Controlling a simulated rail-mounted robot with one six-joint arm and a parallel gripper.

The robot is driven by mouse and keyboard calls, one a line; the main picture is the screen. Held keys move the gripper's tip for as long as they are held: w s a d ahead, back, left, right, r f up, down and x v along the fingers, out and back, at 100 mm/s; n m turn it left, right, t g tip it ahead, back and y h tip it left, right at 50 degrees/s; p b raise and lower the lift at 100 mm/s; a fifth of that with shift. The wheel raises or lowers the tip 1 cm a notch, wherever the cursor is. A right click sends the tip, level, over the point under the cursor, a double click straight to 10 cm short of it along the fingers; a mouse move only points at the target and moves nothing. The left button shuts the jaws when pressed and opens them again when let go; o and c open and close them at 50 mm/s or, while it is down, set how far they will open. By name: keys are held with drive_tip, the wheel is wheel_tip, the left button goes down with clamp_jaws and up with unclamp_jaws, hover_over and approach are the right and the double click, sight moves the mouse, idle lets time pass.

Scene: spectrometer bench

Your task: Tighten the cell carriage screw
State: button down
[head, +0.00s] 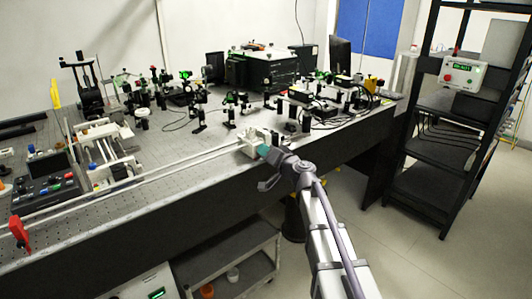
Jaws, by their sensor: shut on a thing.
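The cell carriage (257,137) is a small pale block on the long rail (190,163) near the bench's front edge, in the middle of the head view. My gripper (264,151) reaches it from the lower right, with its tip against the near side of the carriage. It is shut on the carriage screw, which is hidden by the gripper. A small teal patch shows at the gripper's tip; I cannot tell what part it belongs to. The thread and the fit of the screw are not visible.
Optical mounts (200,112) and cables crowd the bench behind the carriage. A control panel (50,185) and a red part (19,232) are at the left. A black shelf rack (440,130) stands at the right. A cart (230,262) is under the bench.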

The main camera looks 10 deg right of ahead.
drive_tip(key=shift+m, duration=9.2)
drive_tip(key=c, duration=1.1)
unclamp_jaws()
drive_tip(key=v, duration=1.1)
